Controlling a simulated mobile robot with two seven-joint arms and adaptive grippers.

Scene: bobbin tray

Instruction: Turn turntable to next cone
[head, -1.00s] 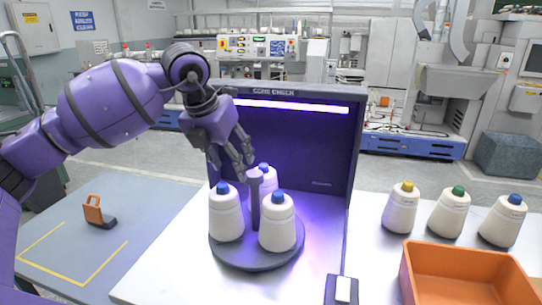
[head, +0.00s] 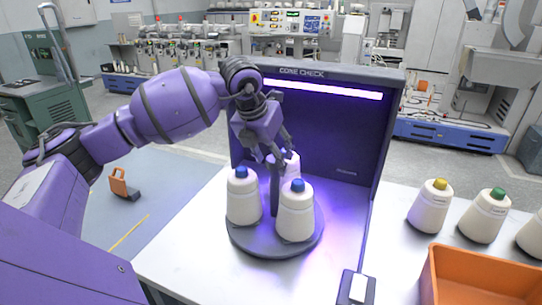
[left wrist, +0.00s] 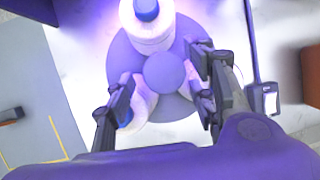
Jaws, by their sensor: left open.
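The dark round turntable (head: 252,240) stands on the white table under the cone check hood. It carries white cones: the left one (head: 243,205) and the front right one (head: 296,218) have blue caps, and a back one (head: 291,167) is partly hidden by my gripper. A dark upright post (head: 273,195) rises at its middle. My left gripper (head: 278,154) is open, pointing down at the post's top. In the left wrist view the open fingers (left wrist: 160,68) lie on either side of the round post top (left wrist: 165,73); contact cannot be told. My right gripper is out of view.
The hood (head: 345,140) closes off the back and right of the turntable. Several cones with yellow (head: 430,205) and green (head: 484,215) caps and an orange bin (head: 480,280) stand right. A small switch box (head: 357,287) sits in front. An orange-handled tool (head: 122,185) lies left.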

